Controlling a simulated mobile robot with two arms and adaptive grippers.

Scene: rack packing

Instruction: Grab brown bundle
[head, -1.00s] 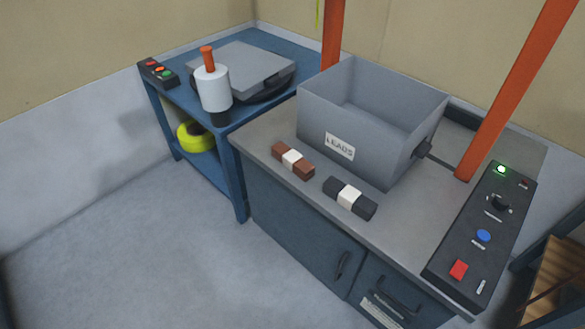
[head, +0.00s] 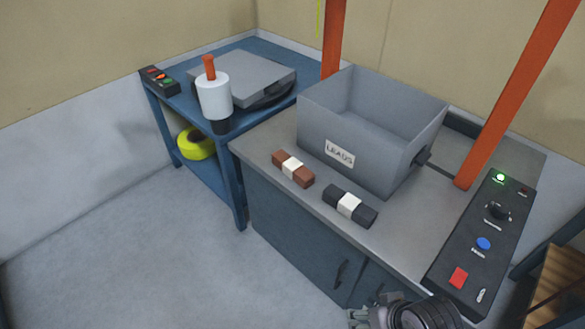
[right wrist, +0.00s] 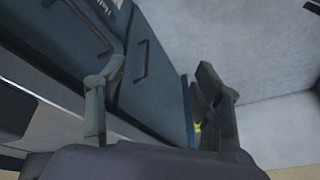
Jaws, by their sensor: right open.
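The brown bundle (head: 293,169) lies on the grey counter top, with a white band around its middle. A black bundle (head: 349,206), also with a white band, lies to its right and nearer the front edge. My right gripper (head: 358,317) shows at the bottom edge of the head view, in front of the cabinet, below and apart from the brown bundle. In the right wrist view its two fingers (right wrist: 157,100) are spread apart with nothing between them. The bundles do not show in the right wrist view. My left gripper is not in view.
A grey bin (head: 372,130) labelled LEADS stands behind the bundles, between two orange posts. A black control panel (head: 484,243) is on the right of the counter. A blue cart (head: 237,165) with a white cylinder (head: 214,96) adjoins at left. Cabinet handles (right wrist: 141,62) stick out in front.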

